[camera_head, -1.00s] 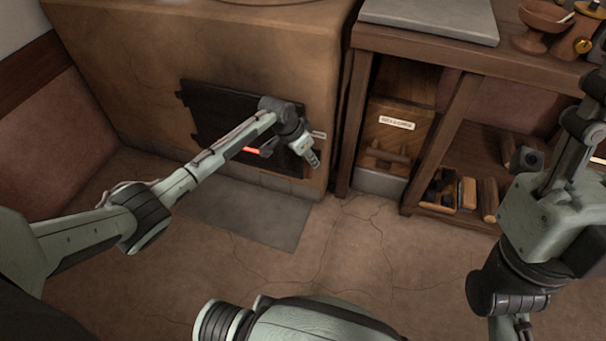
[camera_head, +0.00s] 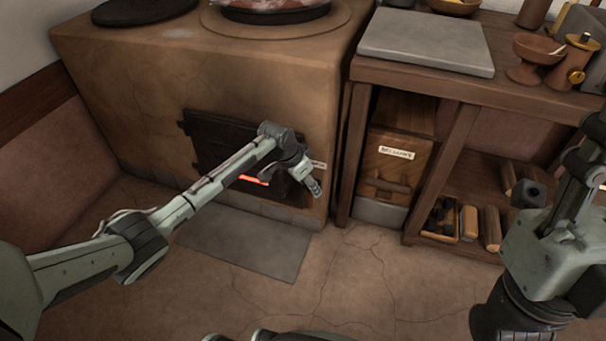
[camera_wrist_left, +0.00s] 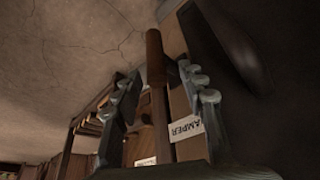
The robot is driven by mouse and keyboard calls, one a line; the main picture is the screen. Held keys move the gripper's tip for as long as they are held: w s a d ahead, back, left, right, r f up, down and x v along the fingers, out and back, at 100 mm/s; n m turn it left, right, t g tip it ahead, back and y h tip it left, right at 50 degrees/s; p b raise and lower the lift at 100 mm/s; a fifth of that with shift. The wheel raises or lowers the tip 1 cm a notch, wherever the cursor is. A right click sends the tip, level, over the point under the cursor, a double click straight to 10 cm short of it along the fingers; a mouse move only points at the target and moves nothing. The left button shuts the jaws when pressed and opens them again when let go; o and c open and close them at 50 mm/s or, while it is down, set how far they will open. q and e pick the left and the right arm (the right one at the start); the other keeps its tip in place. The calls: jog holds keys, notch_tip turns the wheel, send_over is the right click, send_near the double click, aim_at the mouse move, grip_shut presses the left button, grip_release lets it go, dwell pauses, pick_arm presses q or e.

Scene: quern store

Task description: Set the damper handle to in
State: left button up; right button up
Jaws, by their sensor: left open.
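The damper handle (camera_wrist_left: 155,58) is a brown wooden grip on a straight rod in the left wrist view. It lies between the two fingers of my left gripper (camera_wrist_left: 165,95), which stand apart on either side with gaps visible. A white label (camera_wrist_left: 186,128) reading "AMPER" is beside the rod. In the head view my left gripper (camera_head: 316,187) is at the right of the stove front, just below a small pale label (camera_head: 318,164). The handle is not discernible there. My right arm (camera_head: 550,250) is at the right edge; its gripper is outside the frame.
The stove (camera_head: 130,100) has a dark firebox door (camera_head: 210,130) with a glowing slot (camera_head: 255,181). A grey slab (camera_head: 250,240) lies on the floor before it. A wooden bench (camera_head: 470,85) with a labelled drawer box (camera_head: 395,170) stands to the right. Open floor lies in front.

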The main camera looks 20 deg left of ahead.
pick_arm(q)
jog(key=v, duration=1)
jog(key=shift+r, duration=0.35)
